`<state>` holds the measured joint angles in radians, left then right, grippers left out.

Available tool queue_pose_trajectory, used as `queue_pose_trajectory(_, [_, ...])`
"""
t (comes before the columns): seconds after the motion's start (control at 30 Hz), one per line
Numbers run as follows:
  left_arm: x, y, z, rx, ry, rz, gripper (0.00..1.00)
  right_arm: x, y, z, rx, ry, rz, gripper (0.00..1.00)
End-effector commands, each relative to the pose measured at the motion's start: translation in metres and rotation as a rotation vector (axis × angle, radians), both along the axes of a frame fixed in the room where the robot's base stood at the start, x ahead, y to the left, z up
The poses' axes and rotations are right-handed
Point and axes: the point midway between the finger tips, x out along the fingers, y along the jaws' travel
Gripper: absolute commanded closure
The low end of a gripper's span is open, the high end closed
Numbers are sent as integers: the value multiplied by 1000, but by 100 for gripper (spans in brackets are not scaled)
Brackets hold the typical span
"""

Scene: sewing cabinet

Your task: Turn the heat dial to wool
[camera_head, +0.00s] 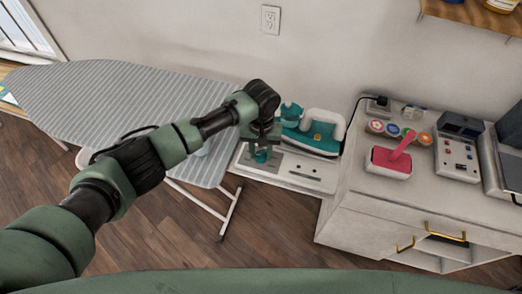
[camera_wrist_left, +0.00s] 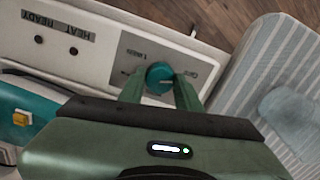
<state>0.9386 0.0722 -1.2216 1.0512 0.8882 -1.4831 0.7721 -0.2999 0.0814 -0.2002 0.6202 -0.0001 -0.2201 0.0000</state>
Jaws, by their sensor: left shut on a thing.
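The heat dial (camera_wrist_left: 159,76) is a round teal knob on a grey panel with small printed labels, too blurred to read fully. It also shows in the head view (camera_head: 261,156). My left gripper (camera_wrist_left: 160,88) is shut on the dial, with a green finger on each side of it. In the head view my left gripper (camera_head: 262,150) reaches down onto the white iron station (camera_head: 290,182). The dial's pointer setting cannot be made out. My right gripper is not in view.
A teal and white iron (camera_head: 312,135) rests on the station, right of my gripper. A striped ironing board (camera_head: 130,95) stands to the left. A white cabinet (camera_head: 375,215) on the right bears a pink-handled tool (camera_head: 390,160) and a control box (camera_head: 458,150).

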Motion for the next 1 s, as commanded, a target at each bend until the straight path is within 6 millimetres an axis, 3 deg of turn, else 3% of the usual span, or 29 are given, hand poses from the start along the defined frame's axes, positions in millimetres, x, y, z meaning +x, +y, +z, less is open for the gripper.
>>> queue_pose_trajectory(1.0, [0, 0, 0, -1, 0, -960, 100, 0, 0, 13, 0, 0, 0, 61])
